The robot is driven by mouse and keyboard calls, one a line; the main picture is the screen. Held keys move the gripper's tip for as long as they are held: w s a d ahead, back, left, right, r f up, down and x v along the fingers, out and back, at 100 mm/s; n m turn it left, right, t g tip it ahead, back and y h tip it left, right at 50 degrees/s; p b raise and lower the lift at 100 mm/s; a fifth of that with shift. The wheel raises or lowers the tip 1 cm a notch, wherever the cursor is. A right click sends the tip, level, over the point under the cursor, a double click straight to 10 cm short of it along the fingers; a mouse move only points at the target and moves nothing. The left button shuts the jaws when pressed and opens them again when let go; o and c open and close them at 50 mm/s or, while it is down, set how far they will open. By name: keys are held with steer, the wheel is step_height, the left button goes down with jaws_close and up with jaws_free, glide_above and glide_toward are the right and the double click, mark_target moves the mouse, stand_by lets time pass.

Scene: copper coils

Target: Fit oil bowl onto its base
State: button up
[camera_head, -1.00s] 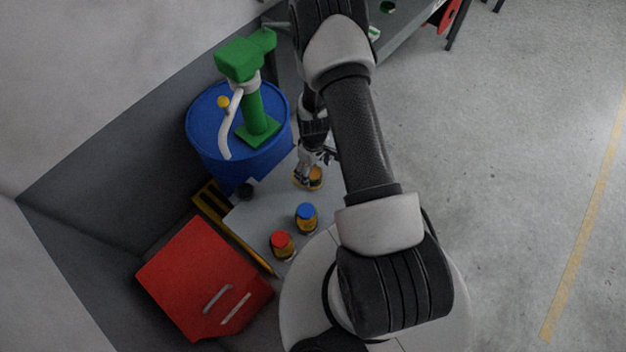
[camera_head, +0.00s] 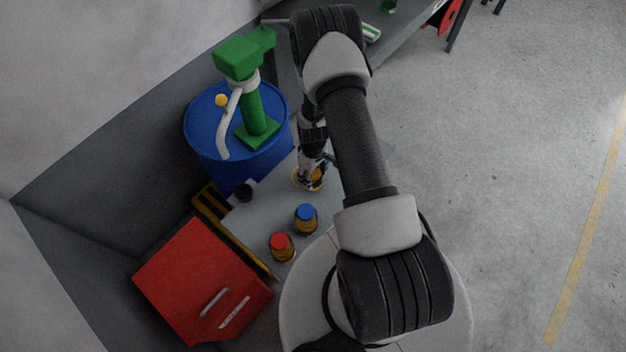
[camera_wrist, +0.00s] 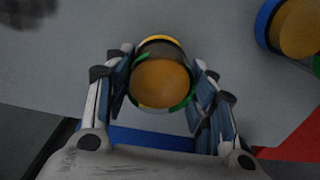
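A round container with an orange-yellow top (camera_wrist: 160,82) and green marks at its rim stands on the grey table (camera_head: 270,213). It lies between the fingers of my gripper (camera_wrist: 162,75) in the wrist view, with a narrow gap visible on the left. In the head view my gripper (camera_head: 311,174) is down at this container and partly hides it. A blue-topped yellow container (camera_head: 306,218) and a red-topped yellow one (camera_head: 281,247) stand nearer. A small black round piece (camera_head: 244,191) sits at the table's left edge. I cannot tell which of these is the oil bowl or its base.
A blue drum (camera_head: 203,135) carrying a green hand pump (camera_head: 257,115) stands behind the table. A red box (camera_head: 195,285) with a handle lies at the front left. A dark bench (camera_head: 410,40) is at the back. Open floor is at the right.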

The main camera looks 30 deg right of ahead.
steer(key=c, duration=0.8)
steer(key=shift+o, duration=0.2)
steer(key=shift+r, duration=0.1)
step_height(320, 180, up, 20)
steer(key=p, duration=0.5)
steer(key=a+r+m, duration=0.4)
steer(key=a+r, duration=0.8)
steer(key=r, duration=0.2)
steer(key=shift+a+b, duration=0.25)
steer(key=shift+b, duration=0.1)
